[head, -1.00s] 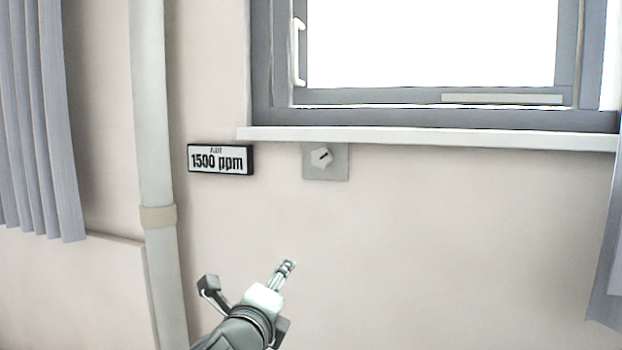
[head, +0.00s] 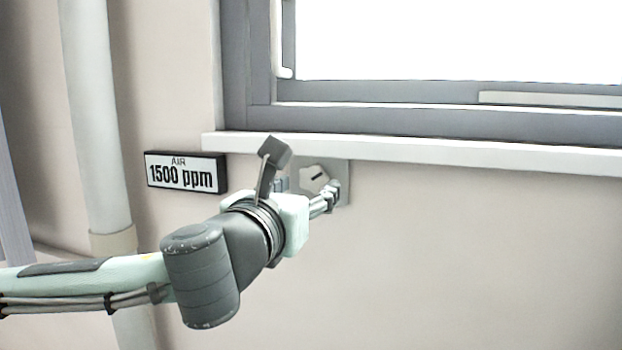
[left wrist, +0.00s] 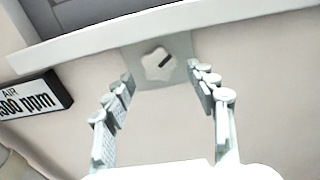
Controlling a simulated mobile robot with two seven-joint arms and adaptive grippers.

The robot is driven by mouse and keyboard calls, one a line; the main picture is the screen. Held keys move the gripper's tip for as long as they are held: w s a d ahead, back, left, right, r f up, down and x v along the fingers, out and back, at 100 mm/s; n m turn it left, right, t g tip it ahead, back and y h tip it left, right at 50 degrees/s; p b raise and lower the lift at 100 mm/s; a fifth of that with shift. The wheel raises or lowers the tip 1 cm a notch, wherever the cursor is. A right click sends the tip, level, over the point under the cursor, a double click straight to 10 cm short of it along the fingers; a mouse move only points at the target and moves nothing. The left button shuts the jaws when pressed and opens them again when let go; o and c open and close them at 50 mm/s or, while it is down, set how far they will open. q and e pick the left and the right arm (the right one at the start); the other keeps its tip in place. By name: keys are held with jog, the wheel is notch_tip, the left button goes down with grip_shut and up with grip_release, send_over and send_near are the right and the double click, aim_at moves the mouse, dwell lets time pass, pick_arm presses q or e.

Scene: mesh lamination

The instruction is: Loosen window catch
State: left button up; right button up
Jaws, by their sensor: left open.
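The window catch is a pale star-shaped knob (head: 313,179) with a dark line on it, set on a grey square plate (head: 340,169) just under the windowsill. In the left wrist view the knob (left wrist: 158,64) lies between and beyond the fingertips, its dark line slanting up to the right. My left gripper (head: 306,190) is open and empty, with its fingers pointing at the plate; it also shows in the left wrist view (left wrist: 163,78). In the head view one fingertip overlaps the plate's lower right part. I cannot tell whether the fingers touch it. My right gripper is not in view.
The white windowsill (head: 420,154) juts out just above the plate, below the grey window frame (head: 400,120). A sign reading "AIR 1500 ppm" (head: 186,173) is left of the plate. A vertical pipe (head: 95,130) runs further left. The wall below right is clear.

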aim_at(311, 183)
pick_arm(q)
jog(key=shift+x, duration=1.7)
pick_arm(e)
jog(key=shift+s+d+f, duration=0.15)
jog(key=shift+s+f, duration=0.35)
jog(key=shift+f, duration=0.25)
pick_arm(q)
jog(key=shift+c, duration=0.5)
jog(key=c, duration=1.1)
jog(key=shift+o, duration=0.2)
